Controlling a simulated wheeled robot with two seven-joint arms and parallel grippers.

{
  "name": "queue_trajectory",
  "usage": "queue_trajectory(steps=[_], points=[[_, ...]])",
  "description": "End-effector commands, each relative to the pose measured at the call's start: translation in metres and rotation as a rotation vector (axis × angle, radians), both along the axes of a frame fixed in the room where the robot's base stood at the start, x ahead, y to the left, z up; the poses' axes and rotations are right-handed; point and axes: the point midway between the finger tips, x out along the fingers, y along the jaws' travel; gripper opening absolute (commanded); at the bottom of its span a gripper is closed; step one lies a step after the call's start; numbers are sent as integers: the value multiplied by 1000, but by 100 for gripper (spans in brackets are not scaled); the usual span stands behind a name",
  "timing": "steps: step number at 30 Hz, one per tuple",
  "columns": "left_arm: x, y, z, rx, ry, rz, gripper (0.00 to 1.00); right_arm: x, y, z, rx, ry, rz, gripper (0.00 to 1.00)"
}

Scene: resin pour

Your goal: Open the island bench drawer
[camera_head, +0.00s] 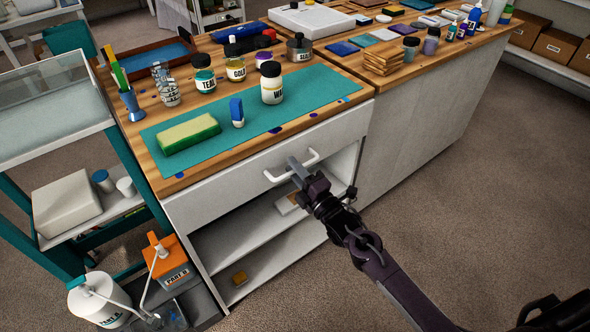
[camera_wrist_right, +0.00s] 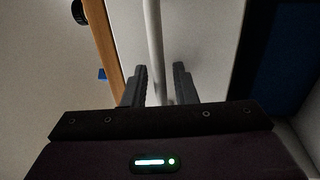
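The island bench drawer (camera_head: 235,194) is a white front under the wooden top, and it looks shut. In the right wrist view my right gripper's fingers (camera_wrist_right: 161,75) are apart, one on each side of the bar, with visible gaps. My left gripper is not in view.
Open shelves (camera_head: 255,245) lie below the drawer. A teal cart (camera_head: 130,160) stands left.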

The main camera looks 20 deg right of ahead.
Motion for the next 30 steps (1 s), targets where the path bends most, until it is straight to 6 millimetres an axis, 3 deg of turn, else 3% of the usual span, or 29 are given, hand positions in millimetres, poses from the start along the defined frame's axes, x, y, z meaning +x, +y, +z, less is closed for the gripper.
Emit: queue_trajectory(steps=[6, 12, 27, 30], points=[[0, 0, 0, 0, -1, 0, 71, 0, 0, 0, 0, 1, 0, 24], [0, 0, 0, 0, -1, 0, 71, 0, 0, -1, 0, 1, 0, 0], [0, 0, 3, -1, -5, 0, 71, -7, -3, -1, -3, 4, 0, 0], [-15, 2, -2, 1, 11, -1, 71, -16, -6, 0, -4, 5, 0, 0]])
